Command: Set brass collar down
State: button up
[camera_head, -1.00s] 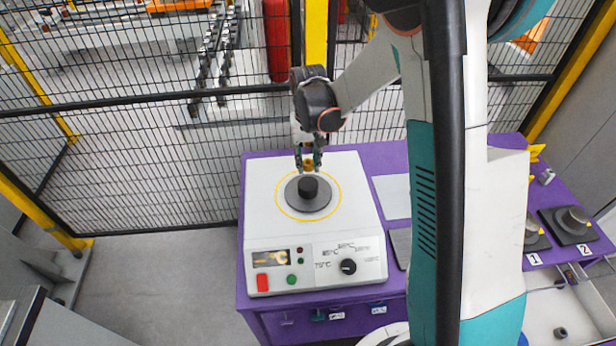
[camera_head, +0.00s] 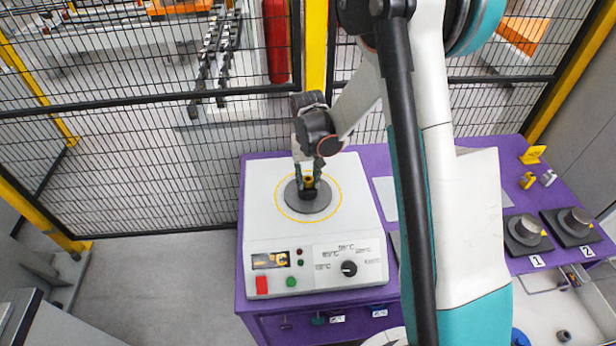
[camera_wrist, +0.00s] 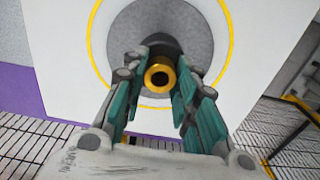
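The brass collar (camera_wrist: 160,78) is a small gold ring with a dark bore, seen between the fingertips of my gripper (camera_wrist: 161,80) in the wrist view. In the head view, the collar (camera_head: 309,181) is at the black post in the middle of the round grey plate (camera_head: 309,202). My gripper (camera_head: 308,178) points down with its teal fingers on both sides of the collar, shut on it. The collar hides most of the post, and I cannot tell whether it rests on the post or is just above it. The plate lies inside a yellow circle on the white heater box (camera_head: 265,215).
The heater box has a display, buttons and a black knob (camera_head: 349,268) in front. It stands on a purple table (camera_head: 522,262). Grey stands labelled 1 (camera_head: 527,232) and 2 (camera_head: 573,223) are at right. A black mesh fence (camera_head: 150,170) is close behind.

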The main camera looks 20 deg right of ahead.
aim_at(308, 179)
jog(key=o, duration=0.3)
jog(key=shift+r, duration=0.1)
notch_tip(308, 179, up, 12)
jog(key=f+p, duration=0.1)
jog(key=p, duration=0.1)
jog(key=s+r+n+t, duration=0.1)
jog(key=s+r+t, duration=0.2)
jog(key=s+r, duration=0.9)
jog(key=s+r+n+t, duration=0.1)
jog(key=s+r+t, duration=0.2)
jog(key=s, duration=0.8)
jog(key=shift+s+t, duration=0.2)
jog(key=shift+t, duration=0.4)
